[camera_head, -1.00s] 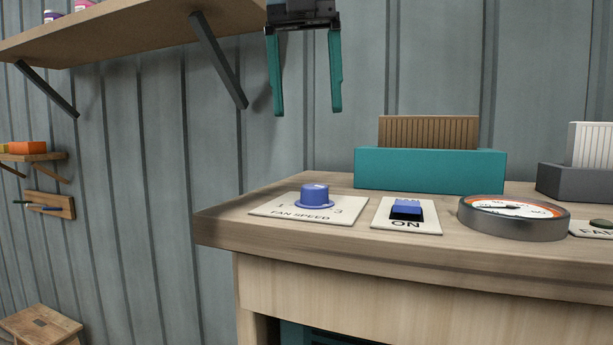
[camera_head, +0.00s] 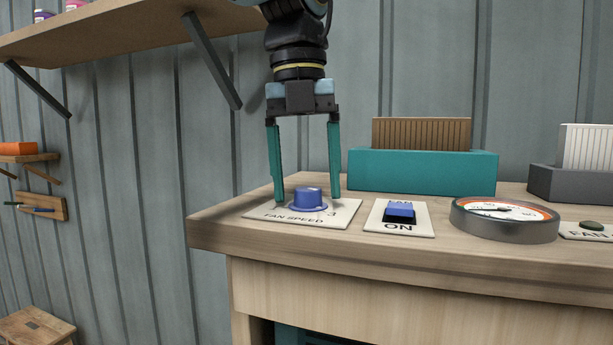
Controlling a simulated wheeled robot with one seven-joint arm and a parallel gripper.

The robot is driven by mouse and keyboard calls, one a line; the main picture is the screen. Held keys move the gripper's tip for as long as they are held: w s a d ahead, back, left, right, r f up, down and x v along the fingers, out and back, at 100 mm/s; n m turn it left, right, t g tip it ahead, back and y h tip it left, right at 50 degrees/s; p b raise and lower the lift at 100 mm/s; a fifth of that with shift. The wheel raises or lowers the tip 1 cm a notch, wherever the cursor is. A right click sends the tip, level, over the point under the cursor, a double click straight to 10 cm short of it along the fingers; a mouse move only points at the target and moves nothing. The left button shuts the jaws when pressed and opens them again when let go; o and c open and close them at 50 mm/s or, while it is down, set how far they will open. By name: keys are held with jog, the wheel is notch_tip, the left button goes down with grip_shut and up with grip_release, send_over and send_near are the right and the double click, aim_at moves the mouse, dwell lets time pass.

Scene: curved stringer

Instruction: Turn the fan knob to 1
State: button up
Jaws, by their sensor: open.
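The blue fan knob (camera_head: 308,198) stands on a white plate (camera_head: 268,212) marked "FAN SPEED" near the left end of the wooden worktop. A "3" shows to its right; the "1" is hidden by a finger of my gripper. My gripper (camera_head: 307,199) points down with its two teal fingers apart, one on each side of the knob. The fingertips are low, close to the plate. I cannot tell whether they touch the knob. No clear pointer mark shows on the knob.
Right of the knob are a blue switch (camera_head: 399,212) marked "ON" and a round gauge (camera_head: 505,219). Behind stand a teal card box (camera_head: 422,172) and a grey box (camera_head: 568,184). A shelf (camera_head: 110,38) with brackets hangs at upper left.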

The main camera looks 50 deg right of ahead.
grip_shut()
dwell(0.5)
